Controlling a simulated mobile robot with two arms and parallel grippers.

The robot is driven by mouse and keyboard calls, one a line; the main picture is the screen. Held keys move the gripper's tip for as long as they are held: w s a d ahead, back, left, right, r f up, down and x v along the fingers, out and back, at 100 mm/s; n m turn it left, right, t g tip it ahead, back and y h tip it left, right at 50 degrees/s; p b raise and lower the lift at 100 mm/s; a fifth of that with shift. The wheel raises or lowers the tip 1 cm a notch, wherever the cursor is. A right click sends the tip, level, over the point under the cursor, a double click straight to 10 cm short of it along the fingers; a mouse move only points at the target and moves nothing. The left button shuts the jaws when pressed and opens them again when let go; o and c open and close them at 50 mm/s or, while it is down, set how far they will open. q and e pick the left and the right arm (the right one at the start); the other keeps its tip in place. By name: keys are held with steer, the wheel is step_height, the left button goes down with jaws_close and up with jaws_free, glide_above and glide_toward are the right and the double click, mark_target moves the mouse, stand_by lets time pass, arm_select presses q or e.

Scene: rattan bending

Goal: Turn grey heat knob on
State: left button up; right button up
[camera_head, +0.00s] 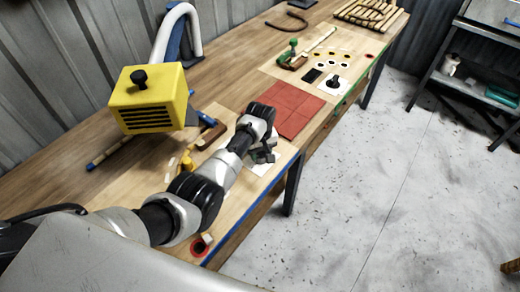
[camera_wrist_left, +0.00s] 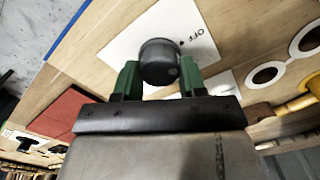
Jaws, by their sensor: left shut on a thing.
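The grey heat knob (camera_wrist_left: 158,62) is a dark round cap on a white plate (camera_wrist_left: 120,50). The word OFF is printed on the plate beside it in the left wrist view. My left gripper (camera_wrist_left: 160,78) has its green fingers on either side of the knob and is shut on it. In the head view my left gripper (camera_head: 263,153) is over the white plate (camera_head: 257,169) near the bench's front edge, and it hides the knob. My right gripper is not in view.
A yellow box (camera_head: 150,98) with a black knob on top stands behind my left arm. Red tiles (camera_head: 294,108) lie beyond the gripper. A second white plate (camera_head: 343,90) with a black knob is farther along the bench (camera_head: 230,60). The floor at right is mostly clear.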

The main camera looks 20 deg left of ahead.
arm_select(q)
steer(key=m+p, duration=0.1)
steer(key=m, duration=0.2)
steer(key=shift+r+m, duration=0.1)
steer(key=shift+m, duration=0.2)
steer(key=m+p, duration=0.1)
steer(key=m, duration=0.2)
steer(key=shift+d+m, duration=0.1)
steer(key=shift+m, duration=0.2)
steer(key=m, duration=0.4)
steer(key=shift+d+p, duration=0.1)
steer(key=shift+p, duration=0.25)
steer(key=shift+m, duration=1.7)
steer(key=o, duration=0.9)
steer(key=shift+o, duration=0.2)
